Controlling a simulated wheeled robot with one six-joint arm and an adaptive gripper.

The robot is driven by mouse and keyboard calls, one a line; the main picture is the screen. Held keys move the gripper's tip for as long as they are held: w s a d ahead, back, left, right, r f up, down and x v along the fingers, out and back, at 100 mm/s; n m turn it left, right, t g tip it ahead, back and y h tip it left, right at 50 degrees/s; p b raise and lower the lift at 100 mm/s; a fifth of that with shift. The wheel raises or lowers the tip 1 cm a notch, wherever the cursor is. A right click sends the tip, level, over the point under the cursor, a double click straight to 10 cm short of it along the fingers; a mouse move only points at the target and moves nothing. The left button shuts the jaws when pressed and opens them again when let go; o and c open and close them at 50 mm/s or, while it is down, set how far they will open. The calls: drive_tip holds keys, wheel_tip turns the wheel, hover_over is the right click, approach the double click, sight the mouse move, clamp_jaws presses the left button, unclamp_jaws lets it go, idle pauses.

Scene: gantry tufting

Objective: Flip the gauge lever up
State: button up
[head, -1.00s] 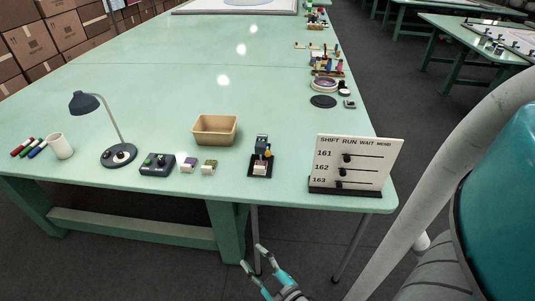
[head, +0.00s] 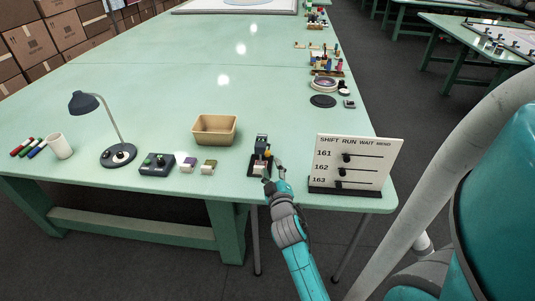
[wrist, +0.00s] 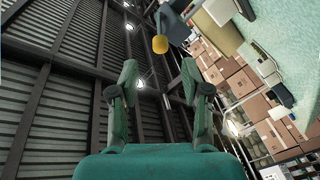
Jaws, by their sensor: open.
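The gauge (head: 262,142) is a small dark grey device on a black base near the table's front edge, with a pale block at its foot. Its lever has a round yellow knob, which shows in the wrist view (wrist: 160,45) just beyond and between my fingertips. In the head view my gripper (head: 273,171) is at the gauge's front right and partly hides its base and knob. My gripper is open and empty, with its two fingers (wrist: 160,78) apart in the wrist view. I cannot tell whether a finger touches the lever.
A white sign board (head: 355,163) with sliders stands close to the right of my gripper. A tan bin (head: 215,130) stands behind left. Small blocks (head: 208,166), a control box (head: 156,164), a desk lamp (head: 83,103) and a white mug (head: 60,146) stand farther left. The table's middle is clear.

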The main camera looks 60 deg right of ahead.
sight(268, 156)
drive_tip(key=x, duration=0.8)
drive_tip(key=shift+w+d, duration=0.1)
clamp_jaws()
